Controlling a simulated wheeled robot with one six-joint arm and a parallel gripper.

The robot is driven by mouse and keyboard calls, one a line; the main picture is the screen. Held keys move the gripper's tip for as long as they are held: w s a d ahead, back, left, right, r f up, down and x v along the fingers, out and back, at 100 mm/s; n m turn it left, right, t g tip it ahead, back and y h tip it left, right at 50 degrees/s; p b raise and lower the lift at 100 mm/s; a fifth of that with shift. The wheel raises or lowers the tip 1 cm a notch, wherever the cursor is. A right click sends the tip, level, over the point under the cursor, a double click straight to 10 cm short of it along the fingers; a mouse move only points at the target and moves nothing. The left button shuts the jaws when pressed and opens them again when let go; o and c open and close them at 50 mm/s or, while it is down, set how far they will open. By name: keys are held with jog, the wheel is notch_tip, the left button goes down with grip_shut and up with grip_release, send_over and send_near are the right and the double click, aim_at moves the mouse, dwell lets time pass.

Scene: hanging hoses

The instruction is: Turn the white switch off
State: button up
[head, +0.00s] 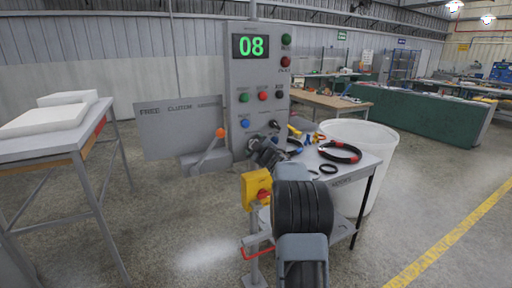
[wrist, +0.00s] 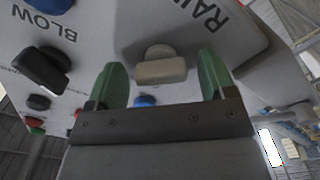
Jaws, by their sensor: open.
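The white switch (wrist: 160,70) is a pale, off-white rotary knob with a bar-shaped grip on the grey panel (head: 240,75). In the wrist view it sits between the two green fingertips of my gripper (wrist: 161,66), with a gap on each side. My gripper is open and empty. In the head view my gripper (head: 262,148) is at the panel's lower part, and the white switch is hidden behind it and the arm. The switch's bar lies roughly level across the wrist view.
A black knob (wrist: 40,70) labelled BLOW is beside the switch, and a blue button (wrist: 145,100) shows behind the gripper. An orange-tipped lever (head: 220,132) stands left of my gripper. A yellow box (head: 256,190) and a tool table (head: 345,170) are close by.

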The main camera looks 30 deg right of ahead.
jog(key=shift+s, duration=0.1)
jog(key=s+a+b, duration=0.1)
jog(key=s, duration=1.2)
jog(key=shift+s+a, duration=0.25)
jog(key=shift+a, duration=0.15)
